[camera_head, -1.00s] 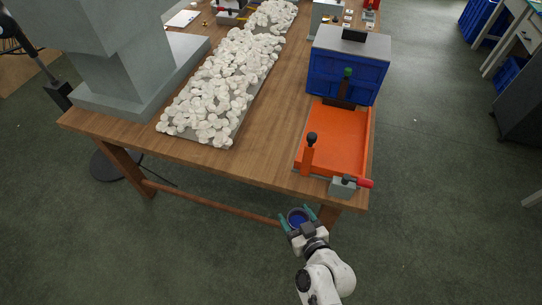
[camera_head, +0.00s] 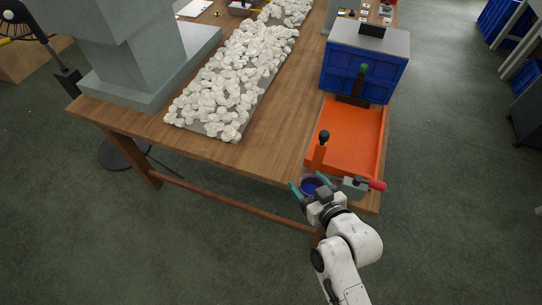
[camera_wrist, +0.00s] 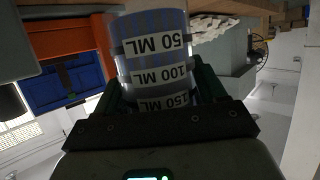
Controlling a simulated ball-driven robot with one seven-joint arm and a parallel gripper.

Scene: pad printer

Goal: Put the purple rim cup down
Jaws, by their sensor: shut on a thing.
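The purple rim cup (camera_head: 312,186) is between the fingers of my gripper (camera_head: 310,184), at the front edge of the wooden table in the head view. Its blue-purple inside faces up toward the head camera. In the wrist view the cup (camera_wrist: 158,60) has 50, 100 and 150 ML labels that appear upside down. My gripper (camera_wrist: 158,85) is shut on it, with a dark green finger on each side. The head view does not clearly show whether the cup touches the table.
An orange tray (camera_head: 350,133) with a black-knobbed post and a red-handled clamp (camera_head: 365,184) is close by. A blue box (camera_head: 362,75) stands behind it. A heap of white pieces (camera_head: 225,85) lies left. Bare wood (camera_head: 277,130) lies between.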

